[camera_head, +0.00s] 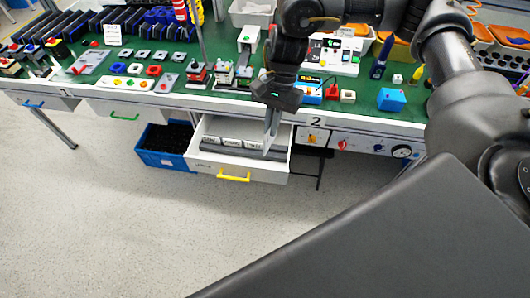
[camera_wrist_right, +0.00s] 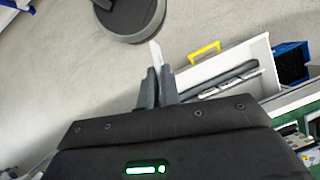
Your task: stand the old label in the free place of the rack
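My right gripper (camera_head: 272,128) points down over the right side of the open drawer. In the right wrist view its two fingers (camera_wrist_right: 156,88) are closed together on a thin white plate, which seems to be the old label (camera_wrist_right: 155,52); it sticks out past the fingertips, edge-on. Its print is not visible. The dark rack (camera_head: 222,153) lies in the drawer, with several white labels (camera_head: 231,142) standing in it, to the left of the gripper. In the wrist view the rack (camera_wrist_right: 228,82) shows as dark bars. The free place cannot be made out. My left gripper is not in view.
The white drawer (camera_head: 208,171) with a yellow handle (camera_head: 234,178) is pulled out below the green-topped workbench (camera_head: 205,92). A blue crate (camera_head: 160,158) stands left of it. Switches and a dial (camera_head: 401,151) line the bench front at right. Open floor lies in front.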

